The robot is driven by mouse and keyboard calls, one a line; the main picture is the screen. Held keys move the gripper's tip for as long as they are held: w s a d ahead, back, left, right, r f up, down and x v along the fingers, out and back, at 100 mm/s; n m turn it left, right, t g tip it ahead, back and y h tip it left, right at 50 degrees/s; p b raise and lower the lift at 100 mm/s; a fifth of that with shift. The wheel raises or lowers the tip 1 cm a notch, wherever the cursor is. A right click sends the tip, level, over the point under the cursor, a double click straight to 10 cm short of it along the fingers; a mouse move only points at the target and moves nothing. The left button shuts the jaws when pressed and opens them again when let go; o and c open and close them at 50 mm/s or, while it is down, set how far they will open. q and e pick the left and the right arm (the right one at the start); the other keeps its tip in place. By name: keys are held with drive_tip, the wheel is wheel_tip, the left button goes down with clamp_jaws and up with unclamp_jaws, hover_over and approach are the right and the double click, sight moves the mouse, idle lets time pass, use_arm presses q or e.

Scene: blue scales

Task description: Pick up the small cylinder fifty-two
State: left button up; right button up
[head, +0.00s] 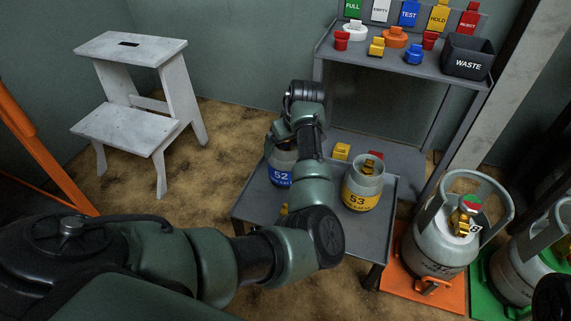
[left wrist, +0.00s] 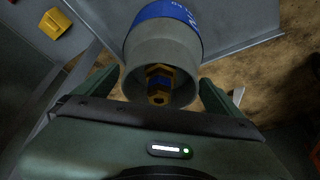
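The small cylinder fifty-two (head: 280,177) is grey with a blue band marked 52. A narrow gap seems to show at each side; contact cannot be made out. My right gripper is not in view.
A yellow block (head: 341,151) sits behind. Above are coloured valve parts and a WASTE bin (head: 468,58). Large cylinders (head: 440,248) stand right; a step stool (head: 130,125) left.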

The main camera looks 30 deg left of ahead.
use_arm(q)
drive_tip(key=c, duration=1.9)
drive_tip(key=shift+r, duration=0.15)
